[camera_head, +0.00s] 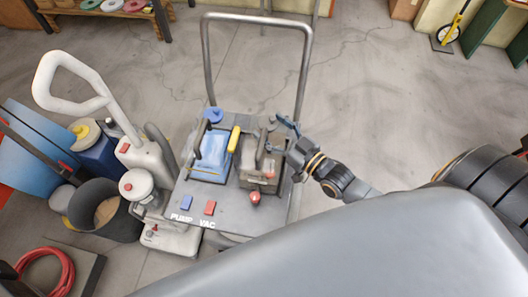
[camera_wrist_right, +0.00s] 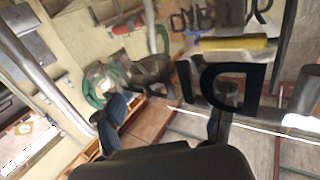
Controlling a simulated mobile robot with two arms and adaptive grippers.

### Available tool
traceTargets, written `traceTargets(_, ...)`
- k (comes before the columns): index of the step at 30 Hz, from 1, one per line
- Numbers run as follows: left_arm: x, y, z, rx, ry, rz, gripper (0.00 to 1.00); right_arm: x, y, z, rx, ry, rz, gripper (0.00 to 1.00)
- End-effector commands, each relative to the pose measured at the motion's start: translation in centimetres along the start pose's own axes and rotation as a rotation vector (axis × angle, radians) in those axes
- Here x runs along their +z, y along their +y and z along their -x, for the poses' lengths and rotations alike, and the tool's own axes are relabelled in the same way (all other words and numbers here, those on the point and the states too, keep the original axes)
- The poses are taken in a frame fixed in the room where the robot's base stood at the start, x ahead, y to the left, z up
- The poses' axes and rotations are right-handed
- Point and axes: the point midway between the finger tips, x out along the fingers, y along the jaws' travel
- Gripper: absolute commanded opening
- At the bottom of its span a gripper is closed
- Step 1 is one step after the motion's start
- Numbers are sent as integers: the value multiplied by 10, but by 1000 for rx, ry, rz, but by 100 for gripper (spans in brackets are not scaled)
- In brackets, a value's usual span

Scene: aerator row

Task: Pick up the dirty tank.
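The dirty tank (camera_head: 259,179) looks like a clear box with brownish contents and a dark handle on top. It stands upright on the right of the grey machine deck (camera_head: 232,207), beside the blue tank (camera_head: 213,152). My right gripper (camera_head: 279,136) is at the tank's right rear, near its handle; contact cannot be told. In the right wrist view its two fingers (camera_wrist_right: 165,118) are spread apart with nothing visible clamped between them. A black D-shaped loop (camera_wrist_right: 228,88) lies beyond the right finger; it may be a handle. My left gripper is not in view.
A yellow grip (camera_head: 234,139) stands between the tanks. A tall metal push handle (camera_head: 257,20) rises behind the deck. Blue (camera_head: 187,203) and red (camera_head: 210,208) switches and a red knob (camera_head: 255,198) are at the front. A white-handled machine (camera_head: 133,152) and a bucket (camera_head: 104,210) crowd the left.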

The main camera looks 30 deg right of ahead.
Motion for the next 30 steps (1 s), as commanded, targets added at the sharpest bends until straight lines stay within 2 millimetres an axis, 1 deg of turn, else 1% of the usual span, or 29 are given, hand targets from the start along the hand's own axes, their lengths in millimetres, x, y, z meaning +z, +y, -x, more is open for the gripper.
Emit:
traceTargets(1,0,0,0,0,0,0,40,0,0,0,0,0,0,52)
traceTargets(2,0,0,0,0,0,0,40,0,0,0,0,0,0,46)
traceTargets(3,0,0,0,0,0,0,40,0,0,0,0,0,0,38)
traceTargets(5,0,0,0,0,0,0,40,0,0,0,0,0,0,26)
traceTargets(6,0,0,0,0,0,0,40,0,0,0,0,0,0,18)
traceTargets(8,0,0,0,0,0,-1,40,0,0,0,0,0,0,5)
traceTargets(9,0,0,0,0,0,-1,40,-6,0,-1,0,14,-2,0)
traceTargets(16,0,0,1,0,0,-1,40,-6,0,-1,0,13,-1,0)
traceTargets(20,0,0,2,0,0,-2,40,-14,0,-1,0,14,-2,0)
traceTargets(23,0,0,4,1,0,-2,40,-28,0,-1,0,16,-2,0)
traceTargets(26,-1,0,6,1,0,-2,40,-48,0,-1,-1,18,-1,0)
traceTargets(30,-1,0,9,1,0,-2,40,-82,0,-1,-1,19,-1,0)
